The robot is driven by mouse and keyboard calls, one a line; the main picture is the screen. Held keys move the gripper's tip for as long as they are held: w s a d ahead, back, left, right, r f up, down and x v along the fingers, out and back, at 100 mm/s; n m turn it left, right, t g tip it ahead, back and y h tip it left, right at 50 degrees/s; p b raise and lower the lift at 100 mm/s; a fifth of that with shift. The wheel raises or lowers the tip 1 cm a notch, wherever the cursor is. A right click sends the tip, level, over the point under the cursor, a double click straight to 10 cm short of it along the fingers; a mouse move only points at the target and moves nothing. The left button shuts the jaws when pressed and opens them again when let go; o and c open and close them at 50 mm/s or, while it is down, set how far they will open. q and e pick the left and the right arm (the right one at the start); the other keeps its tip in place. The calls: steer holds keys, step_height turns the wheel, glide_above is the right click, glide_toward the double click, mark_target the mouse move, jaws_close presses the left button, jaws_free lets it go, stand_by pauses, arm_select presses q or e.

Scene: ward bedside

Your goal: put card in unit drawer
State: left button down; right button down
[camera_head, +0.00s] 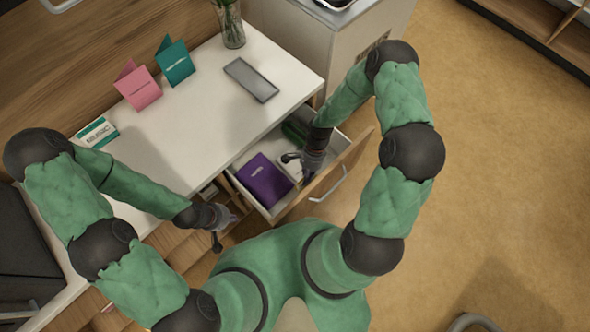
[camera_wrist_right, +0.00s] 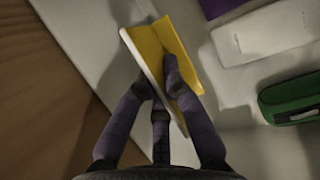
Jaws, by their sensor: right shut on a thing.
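My right gripper (camera_head: 308,168) is inside the open unit drawer (camera_head: 338,143), near its front panel. In the right wrist view its fingers (camera_wrist_right: 165,90) are shut on a folded yellow card (camera_wrist_right: 183,48), which is tilted above the pale drawer floor. The card is not clear in the head view, hidden by the gripper. A purple booklet (camera_head: 264,181) lies in the drawer left of the gripper. A pink folded card (camera_head: 138,87) and a teal folded card (camera_head: 175,62) stand on the unit top. My left gripper (camera_head: 222,228) is in front of the unit, apart from these things; its jaws are too small to read.
A green case (camera_wrist_right: 295,100) and a white object (camera_wrist_right: 265,32) lie in the drawer beside the yellow card. The unit top (camera_head: 205,120) holds a grey flat device (camera_head: 251,80), a glass vase (camera_head: 232,30) and a green-white box (camera_head: 97,132). Open floor lies to the right.

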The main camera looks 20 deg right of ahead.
step_height(320, 180, down, 9)
steer(key=b, duration=0.3)
steer(key=shift+r, duration=0.2)
steer(key=shift+r, duration=0.1)
steer(key=c, duration=1.7)
jaws_free()
steer(key=shift+c, duration=0.2)
steer(key=o, duration=0.4)
